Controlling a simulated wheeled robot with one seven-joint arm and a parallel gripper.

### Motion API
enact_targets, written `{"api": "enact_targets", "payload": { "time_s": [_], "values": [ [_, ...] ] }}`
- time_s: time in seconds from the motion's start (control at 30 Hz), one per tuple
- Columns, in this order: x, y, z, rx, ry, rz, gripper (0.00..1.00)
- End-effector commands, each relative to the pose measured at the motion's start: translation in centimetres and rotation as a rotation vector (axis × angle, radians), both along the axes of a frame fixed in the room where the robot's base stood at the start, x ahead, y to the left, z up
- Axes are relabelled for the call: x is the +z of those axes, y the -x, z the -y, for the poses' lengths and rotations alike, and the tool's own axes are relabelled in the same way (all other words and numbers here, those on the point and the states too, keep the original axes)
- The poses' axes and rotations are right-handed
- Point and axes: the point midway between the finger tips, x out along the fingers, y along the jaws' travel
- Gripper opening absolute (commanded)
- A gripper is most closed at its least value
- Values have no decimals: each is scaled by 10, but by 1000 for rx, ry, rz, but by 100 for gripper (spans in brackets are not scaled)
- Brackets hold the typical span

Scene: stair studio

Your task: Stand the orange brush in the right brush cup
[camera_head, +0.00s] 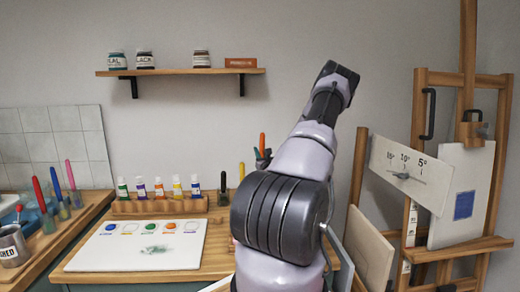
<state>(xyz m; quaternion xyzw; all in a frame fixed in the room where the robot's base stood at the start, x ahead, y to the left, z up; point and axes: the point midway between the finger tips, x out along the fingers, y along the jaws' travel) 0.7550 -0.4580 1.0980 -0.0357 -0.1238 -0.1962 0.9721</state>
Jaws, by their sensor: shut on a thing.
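The orange brush (262,141) stands about upright in my gripper (262,154), its orange handle pointing up. My gripper is a small dark shape, mostly hidden behind my arm, above the right part of the wooden table. The lower end of the brush is hidden. Just left of it, a yellow brush handle (241,170) and a dark brush (223,184) stand upright at the back of the table. My arm covers the area to their right. I cannot tell which cup is the right brush cup.
A rack of paint tubes (160,205) stands behind a white palette (140,247). Red, blue and pink brushes stand on the left counter (62,232). A wall shelf (180,72) holds jars. A wooden easel (418,130) with panels stands at the right.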

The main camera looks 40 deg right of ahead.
Motion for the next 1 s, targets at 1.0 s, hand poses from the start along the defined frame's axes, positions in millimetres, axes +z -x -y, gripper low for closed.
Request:
{"api": "enact_targets", "payload": {
  "time_s": [1.0],
  "values": [
    [-82, 0, 0, 1, 1, 0, 0]
  ]
}}
